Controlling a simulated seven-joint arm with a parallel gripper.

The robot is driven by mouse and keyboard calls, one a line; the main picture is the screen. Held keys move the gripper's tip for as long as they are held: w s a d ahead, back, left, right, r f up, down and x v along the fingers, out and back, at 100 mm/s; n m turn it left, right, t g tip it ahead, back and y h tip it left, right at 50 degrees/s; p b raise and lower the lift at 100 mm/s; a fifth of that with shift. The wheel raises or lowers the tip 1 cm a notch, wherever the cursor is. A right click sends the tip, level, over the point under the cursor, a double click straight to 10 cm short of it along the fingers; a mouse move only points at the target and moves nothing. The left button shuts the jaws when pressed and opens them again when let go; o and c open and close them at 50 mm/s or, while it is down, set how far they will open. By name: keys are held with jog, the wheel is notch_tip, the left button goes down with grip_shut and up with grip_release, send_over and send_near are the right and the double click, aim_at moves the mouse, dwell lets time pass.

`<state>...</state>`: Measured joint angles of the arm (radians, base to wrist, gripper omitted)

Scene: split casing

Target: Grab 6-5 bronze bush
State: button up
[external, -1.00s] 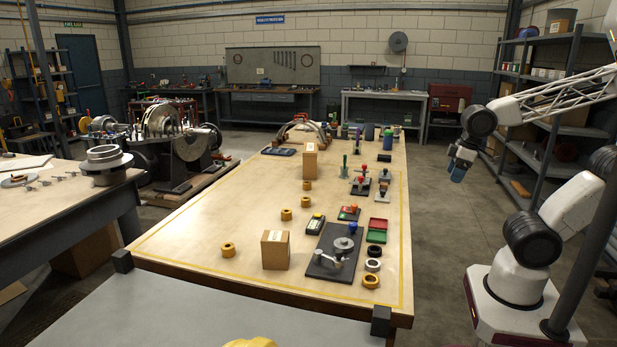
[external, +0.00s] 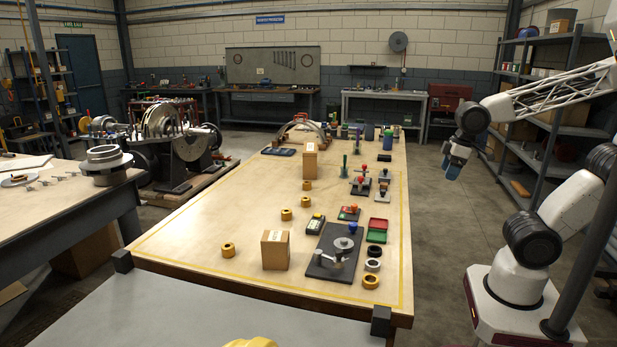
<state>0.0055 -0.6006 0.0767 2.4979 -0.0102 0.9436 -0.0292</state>
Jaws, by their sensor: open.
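Several bronze-coloured ring bushes lie flat on the wooden table. One bush (external: 228,249) is at the front left. Another bush (external: 286,214) and a third bush (external: 305,201) sit near the middle, with one more bush (external: 307,186) just behind them. A further bush (external: 371,282) lies at the front right beside a dark base plate. Their markings are too small to read, so I cannot tell which is 6-5. My gripper (external: 450,174) is open, pointing down in the air to the right of the table, apart from every bush.
A cardboard box (external: 275,250) stands at the front and another box (external: 310,160) farther back. The dark plate (external: 320,266) carries a metal fixture. Red (external: 379,224) and green (external: 376,237) trays, a black ring (external: 374,252) and a pale ring (external: 372,265) line the right side. The table's left half is mostly clear.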

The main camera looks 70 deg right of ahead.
jog(key=w+r+n, duration=0.3)
jog(key=w+n, duration=0.1)
jog(key=w, duration=1)
jog(key=n+g, duration=0.3)
jog(key=n, duration=0.8)
send_over(287, 215)
jog(key=d, duration=0.2)
notch_tip(287, 215, down, 16)
jog(key=shift+w+r, duration=0.15)
jog(key=shift+w, duration=0.3)
jog(key=shift+f, duration=1.35)
jog(key=shift+f, duration=0.1)
